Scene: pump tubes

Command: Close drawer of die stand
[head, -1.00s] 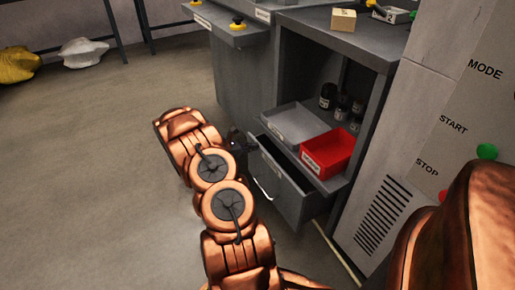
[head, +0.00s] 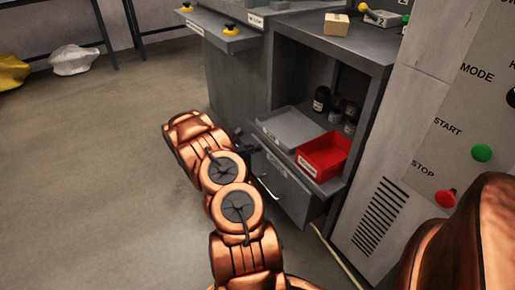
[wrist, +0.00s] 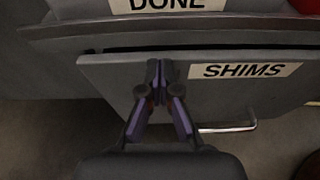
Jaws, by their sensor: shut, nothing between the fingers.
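The die stand (head: 335,90) is a grey cabinet at the centre right of the head view. Its grey drawer (head: 292,198) sits below the shelf and looks nearly flush. In the wrist view the drawer front (wrist: 225,98) carries a SHIMS label (wrist: 245,70) and a silver handle (wrist: 228,128). A narrow dark gap shows along its top edge. My gripper (wrist: 159,70) is shut and empty, its fingertips at the upper part of the front, left of the label. They appear to touch it. In the head view my gripper (head: 250,143) is partly hidden by my arm.
Above the drawer, the shelf holds a grey tray (head: 288,122), a red bin (head: 324,155) and several dark jars (head: 322,99). A control panel (head: 460,130) with green and red buttons stands at right.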

